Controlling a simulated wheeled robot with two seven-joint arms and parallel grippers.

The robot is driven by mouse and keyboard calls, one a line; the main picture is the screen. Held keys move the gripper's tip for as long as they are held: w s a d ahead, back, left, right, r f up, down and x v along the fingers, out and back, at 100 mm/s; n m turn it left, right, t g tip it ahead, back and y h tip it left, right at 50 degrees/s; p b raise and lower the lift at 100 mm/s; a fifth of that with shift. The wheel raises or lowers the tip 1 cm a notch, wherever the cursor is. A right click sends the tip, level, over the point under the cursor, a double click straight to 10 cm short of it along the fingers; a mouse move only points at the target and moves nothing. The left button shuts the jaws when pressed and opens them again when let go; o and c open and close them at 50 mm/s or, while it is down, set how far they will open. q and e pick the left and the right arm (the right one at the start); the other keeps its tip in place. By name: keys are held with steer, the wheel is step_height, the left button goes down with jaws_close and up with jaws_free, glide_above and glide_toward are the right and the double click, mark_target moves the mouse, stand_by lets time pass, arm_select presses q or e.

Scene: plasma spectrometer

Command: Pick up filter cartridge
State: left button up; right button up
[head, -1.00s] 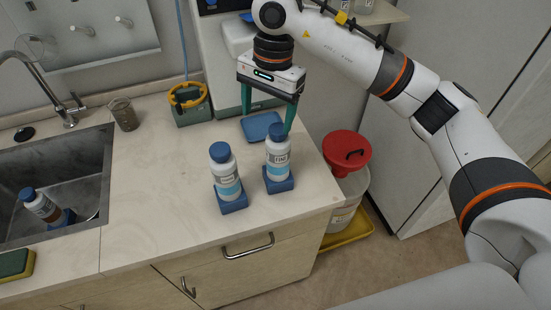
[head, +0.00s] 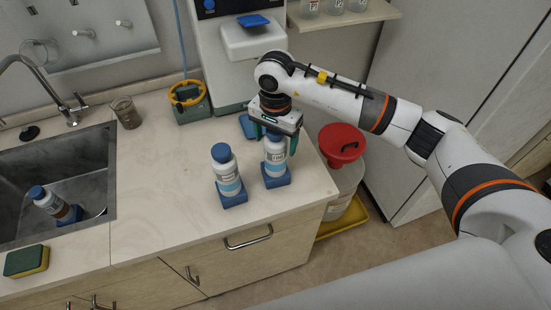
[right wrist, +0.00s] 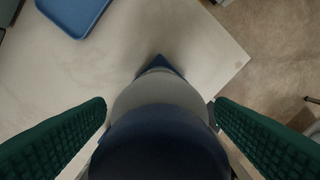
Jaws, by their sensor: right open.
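I cannot tell which object is named the filter cartridge. Two white bottles with blue caps and pale blue labels stand upright in blue square holders on the counter: a left bottle (head: 228,178) and a right bottle (head: 274,158). My right gripper (head: 275,142) is over the right bottle, with its green fingers open on either side of the bottle's top. In the right wrist view, the right bottle's dark blue cap (right wrist: 160,148) lies between the open fingers (right wrist: 162,108). The cap is partly hidden by my gripper in the head view. My left gripper is not in view.
A blue tray (head: 247,127) lies behind the right bottle, below the white instrument (head: 250,42). A brown-filled bottle (head: 50,203) leans in the sink (head: 92,172).

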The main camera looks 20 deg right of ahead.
steer(key=shift+f, duration=0.45)
steer(key=shift+c, duration=0.4)
steer(key=shift+r, duration=0.1)
jaws_close()
